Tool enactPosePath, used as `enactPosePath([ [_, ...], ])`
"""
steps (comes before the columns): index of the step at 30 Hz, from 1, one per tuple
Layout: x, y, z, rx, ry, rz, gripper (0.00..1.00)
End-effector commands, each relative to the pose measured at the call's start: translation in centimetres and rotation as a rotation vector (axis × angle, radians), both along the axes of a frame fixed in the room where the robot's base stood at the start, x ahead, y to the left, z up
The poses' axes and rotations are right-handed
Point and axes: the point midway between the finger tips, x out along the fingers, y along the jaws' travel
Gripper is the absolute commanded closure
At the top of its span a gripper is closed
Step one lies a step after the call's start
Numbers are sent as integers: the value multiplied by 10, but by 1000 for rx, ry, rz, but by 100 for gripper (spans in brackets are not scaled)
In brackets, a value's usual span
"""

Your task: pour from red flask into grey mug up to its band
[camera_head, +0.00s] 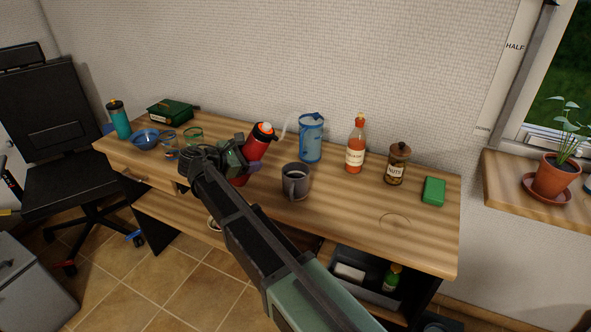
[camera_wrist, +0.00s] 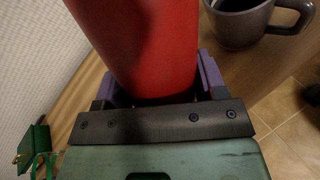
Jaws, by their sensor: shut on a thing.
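The red flask (camera_head: 256,147) has a pale top with an orange-red rim and leans to the right in the head view. My gripper (camera_head: 243,165) is shut around its body, which also fills the upper middle of the wrist view (camera_wrist: 145,40) between purple fingers. The flask's base is mostly hidden by my gripper. The grey mug (camera_head: 296,183) stands upright on the desk, just right of the flask and apart from it. Its handle faces the front. The mug also shows at the top right of the wrist view (camera_wrist: 240,28). I cannot make out its band or contents.
A blue-trimmed pitcher (camera_head: 311,140) stands behind the mug. A sauce bottle (camera_head: 355,150), a nuts jar (camera_head: 397,165) and a green block (camera_head: 433,191) are to the right. A blue bowl (camera_head: 146,139) and teal bottle (camera_head: 119,120) are left. The desk's front right is clear.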

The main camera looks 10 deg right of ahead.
Motion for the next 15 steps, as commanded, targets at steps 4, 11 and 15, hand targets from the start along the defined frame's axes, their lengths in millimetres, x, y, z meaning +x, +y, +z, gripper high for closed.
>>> enactPosePath([
  [4, -1, -1, 0, 14, -5, 0, 80],
  [11, -1, -2, -1, 37, -17, 1, 80],
  [15, -1, -3, -1, 52, -23, 1, 80],
])
